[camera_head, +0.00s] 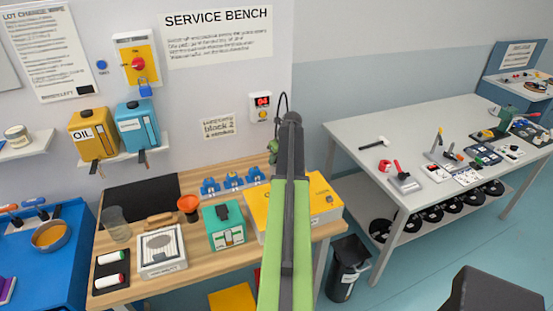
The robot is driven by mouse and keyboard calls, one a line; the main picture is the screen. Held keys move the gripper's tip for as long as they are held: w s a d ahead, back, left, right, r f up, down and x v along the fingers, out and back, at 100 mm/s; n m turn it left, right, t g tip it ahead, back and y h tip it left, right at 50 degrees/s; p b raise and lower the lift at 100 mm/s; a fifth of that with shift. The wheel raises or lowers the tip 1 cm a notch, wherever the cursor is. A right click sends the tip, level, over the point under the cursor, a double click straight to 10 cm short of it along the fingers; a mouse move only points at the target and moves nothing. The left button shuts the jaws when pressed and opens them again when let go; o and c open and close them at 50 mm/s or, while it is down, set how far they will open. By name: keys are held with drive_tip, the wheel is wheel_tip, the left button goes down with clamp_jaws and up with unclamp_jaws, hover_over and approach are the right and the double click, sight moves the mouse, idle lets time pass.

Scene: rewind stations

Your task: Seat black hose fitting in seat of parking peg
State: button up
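My arm (289,215), green with a dark upper part, rises through the middle of the head view in front of the service bench. Its end and my gripper cannot be made out, so its fingers and anything in them are hidden. A thin black loop (281,98), possibly hose or cable, shows beside the arm's top. A small dark green piece (273,151) shows just left of the arm, partly covered by it; I cannot tell what it is. I cannot identify the black hose fitting or the parking peg and its seat.
A black bin (346,270) stands between bench and white table (412,125).

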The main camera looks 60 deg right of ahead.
drive_tip(key=o, duration=0.3)
drive_tip(key=shift+r+p, duration=0.3)
drive_tip(key=p+v, duration=1.1)
drive_tip(key=shift+s+r, duration=0.2)
drive_tip(key=shift+r, duration=0.15)
drive_tip(key=shift+a, duration=0.1)
